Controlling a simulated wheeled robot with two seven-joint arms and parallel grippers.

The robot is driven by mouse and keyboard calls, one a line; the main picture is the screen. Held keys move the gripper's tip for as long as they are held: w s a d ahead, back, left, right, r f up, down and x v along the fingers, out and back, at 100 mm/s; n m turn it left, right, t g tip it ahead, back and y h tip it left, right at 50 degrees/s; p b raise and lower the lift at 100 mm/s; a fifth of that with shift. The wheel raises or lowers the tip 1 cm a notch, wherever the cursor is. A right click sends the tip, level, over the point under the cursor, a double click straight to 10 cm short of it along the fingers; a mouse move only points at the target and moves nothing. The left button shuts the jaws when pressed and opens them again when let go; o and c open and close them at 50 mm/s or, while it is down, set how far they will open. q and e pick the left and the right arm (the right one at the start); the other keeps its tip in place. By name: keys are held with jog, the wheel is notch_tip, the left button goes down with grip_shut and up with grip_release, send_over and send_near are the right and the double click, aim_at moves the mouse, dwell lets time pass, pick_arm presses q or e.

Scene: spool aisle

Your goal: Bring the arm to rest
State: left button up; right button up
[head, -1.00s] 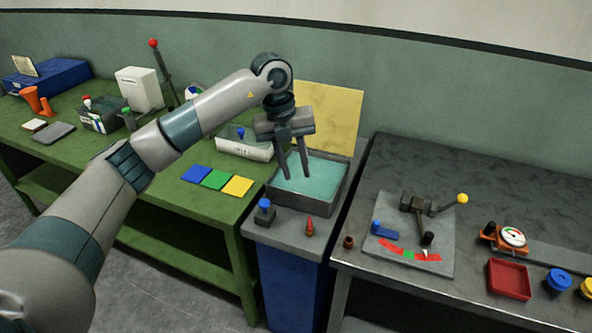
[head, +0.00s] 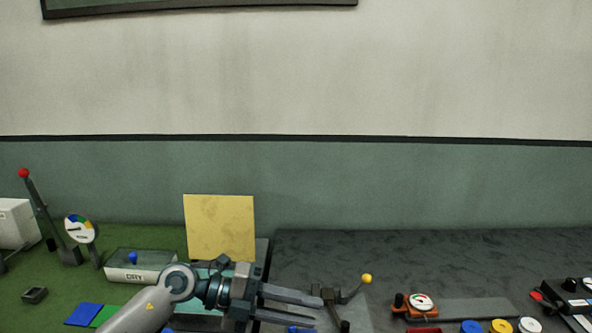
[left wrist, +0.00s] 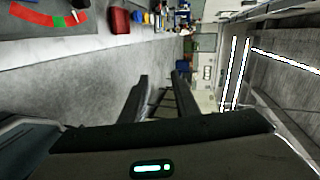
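My left arm comes in low at the bottom of the head view, and its gripper (head: 316,311) points to the right, roughly level. Its two fingers are apart with nothing between them. In the left wrist view the gripper (left wrist: 161,92) also shows spread fingers with an empty gap. The gripper appears in front of the grey bench (head: 340,250), beside the yellow-knobbed lever (head: 366,279), and partly hides what lies behind it. I cannot tell its exact height over the bench. My right gripper is in neither view.
A yellow panel (head: 219,228) stands behind the arm. An orange-based gauge (head: 421,303) and colored spools (head: 501,326) are at right. The grey bench's back is clear.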

pick_arm(q)
notch_tip(320, 180, up, 8)
jog(key=n+t+h, duration=0.6)
jog(key=n+t, duration=0.1)
jog(key=t, duration=0.1)
jog(key=w+a+f+n+t+y, duration=0.2)
jog(key=a+n+t+y, duration=0.55)
jog(key=n+t, duration=0.4)
jog(key=s+a+f+n+g+y, duration=0.2)
jog(key=a+f+n+y, duration=0.45)
jog(key=f, duration=0.35)
jog(key=s+a+f+n+g+y, duration=0.2)
jog(key=a+f+n+y, duration=0.45)
jog(key=f, duration=0.25)
jog(key=s+a+f+n+g+y, duration=0.1)
jog(key=s+a+f+g, duration=0.15)
jog(key=s+f, duration=0.35)
jog(key=s+a+f+n+g, duration=0.1)
jog(key=s+f+g, duration=0.2)
jog(key=s+f, duration=0.2)
jog(key=s+f+g, duration=0.3)
jog(key=s+f, duration=0.1)
jog(key=s, duration=0.5)
jog(key=s+f+g, duration=0.4)
jog(key=s, duration=0.6)
notch_tip(320, 180, down, 27)
jog(key=s+a+f+m+g, duration=0.1)
jog(key=s+a+f+g, duration=0.1)
jog(key=s+f, duration=1.7)
jog(key=shift+a+h, duration=0.35)
